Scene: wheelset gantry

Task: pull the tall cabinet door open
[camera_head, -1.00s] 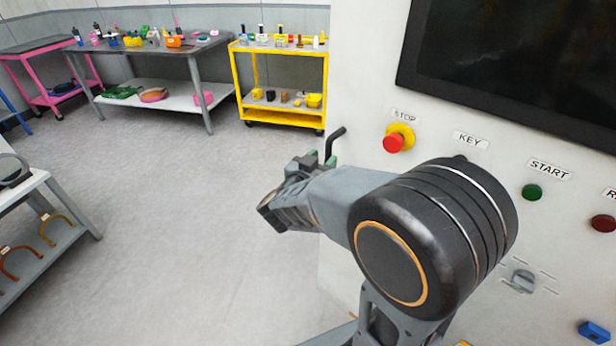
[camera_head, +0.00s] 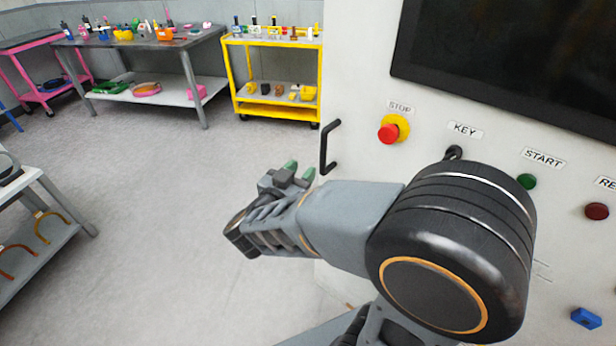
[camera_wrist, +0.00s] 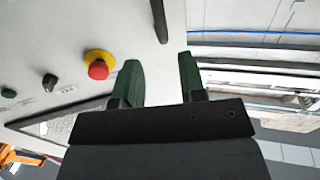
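The tall cabinet (camera_head: 355,60) is a white body on the right in the head view, with a control panel on its front. A black bar handle (camera_head: 328,147) stands out near its left edge, and it also shows at the top of the wrist view (camera_wrist: 159,20). My gripper (camera_head: 299,170) has green fingertips and is just below and left of the handle in the head view, apart from it. In the wrist view my gripper (camera_wrist: 159,75) is open with nothing between its fingers. I see no gap showing the door open.
A red stop button (camera_head: 388,133), a green button (camera_head: 526,181) and a dark screen (camera_head: 500,60) are on the panel. A yellow cart (camera_head: 233,80), a grey workbench (camera_head: 195,90) and a shelf unit (camera_head: 85,215) stand left. Open floor lies between.

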